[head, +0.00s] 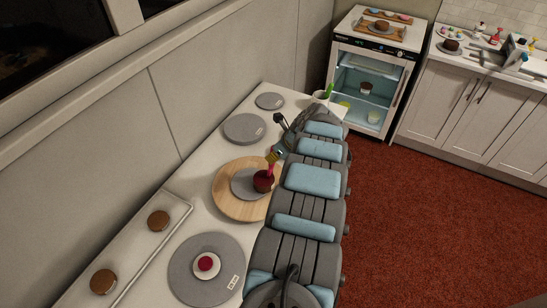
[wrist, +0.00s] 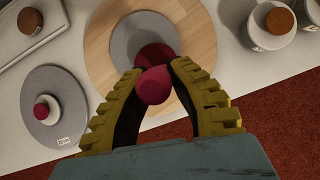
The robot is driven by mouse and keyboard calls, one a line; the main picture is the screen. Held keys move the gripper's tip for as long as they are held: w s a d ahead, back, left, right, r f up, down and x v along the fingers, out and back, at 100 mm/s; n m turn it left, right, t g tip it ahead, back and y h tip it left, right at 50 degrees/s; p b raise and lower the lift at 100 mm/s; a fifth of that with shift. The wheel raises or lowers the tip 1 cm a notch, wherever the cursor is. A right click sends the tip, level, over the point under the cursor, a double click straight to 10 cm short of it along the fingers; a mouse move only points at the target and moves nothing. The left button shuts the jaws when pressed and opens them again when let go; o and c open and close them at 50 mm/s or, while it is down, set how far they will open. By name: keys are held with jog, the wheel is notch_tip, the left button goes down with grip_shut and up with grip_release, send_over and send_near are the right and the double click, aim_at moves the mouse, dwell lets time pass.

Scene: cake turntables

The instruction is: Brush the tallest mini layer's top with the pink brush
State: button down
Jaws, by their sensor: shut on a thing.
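My gripper (head: 275,156) is shut on the pink brush (head: 270,169), above the wooden turntable (head: 226,207). In the wrist view, the brush's rounded pink end (wrist: 154,86) shows between the olive fingers. Under it, a mini layer with a dark red top (head: 263,183) sits on a grey disc (head: 240,184) on the wooden turntable; it also shows in the wrist view (wrist: 153,54). The brush end overlaps this layer in both views; I cannot tell whether they touch. A smaller pink-topped layer (head: 205,263) sits on a white dish on a grey turntable (head: 189,283).
Two brown layers (head: 158,220) (head: 103,281) stand on a long white tray (head: 176,228) by the wall. Two bare grey turntables (head: 244,128) (head: 270,101) stand farther along the counter. A glass-door fridge (head: 368,88) and a sink counter (head: 479,64) are at the back.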

jog(key=shift+w+f+b, duration=0.15)
jog(key=shift+w+b, duration=0.05)
jog(key=shift+b, duration=0.45)
jog(key=shift+w+a+r+b, duration=0.25)
jog(key=shift+w+b, duration=0.25)
jog(key=shift+b, duration=0.75)
jog(key=shift+w+a+f+b, duration=0.1)
jog(key=shift+w+b, duration=0.15)
jog(key=shift+b, duration=0.55)
jog(key=shift+a+b, duration=0.1)
jog(key=shift+b, duration=0.2)
jog(key=shift+a, duration=0.15)
jog(key=shift+w+a, duration=0.1)
jog(key=shift+a, duration=0.15)
jog(key=shift+r, duration=0.2)
